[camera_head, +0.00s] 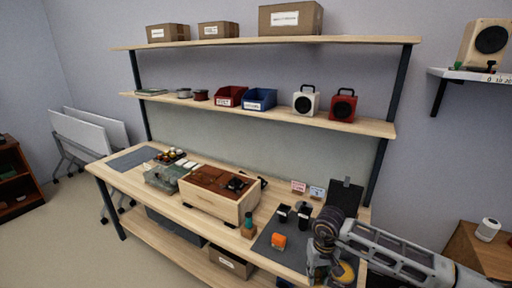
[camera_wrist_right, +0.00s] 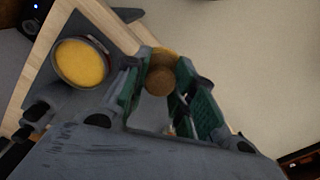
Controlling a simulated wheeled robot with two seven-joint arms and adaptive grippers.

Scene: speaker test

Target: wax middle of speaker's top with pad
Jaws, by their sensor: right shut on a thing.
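The speaker appears to be the pale wooden box (camera_head: 212,199) with a red-brown top, on the middle of the workbench. A small black item (camera_head: 237,184) sits on its top. My right gripper (camera_head: 322,274) is low at the bench's front right, apart from the box. In the wrist view my right gripper (camera_wrist_right: 163,92) is shut on a small round brown pad (camera_wrist_right: 160,80), with a yellowish part beyond it. A round tin of yellow wax (camera_wrist_right: 80,63) stands beside the fingers; its yellow also shows in the head view (camera_head: 347,272). My left gripper is not in view.
A clear-looking case (camera_head: 165,177) is left of the box. Shelves (camera_head: 260,113) with bins and boxes hang above the bench.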

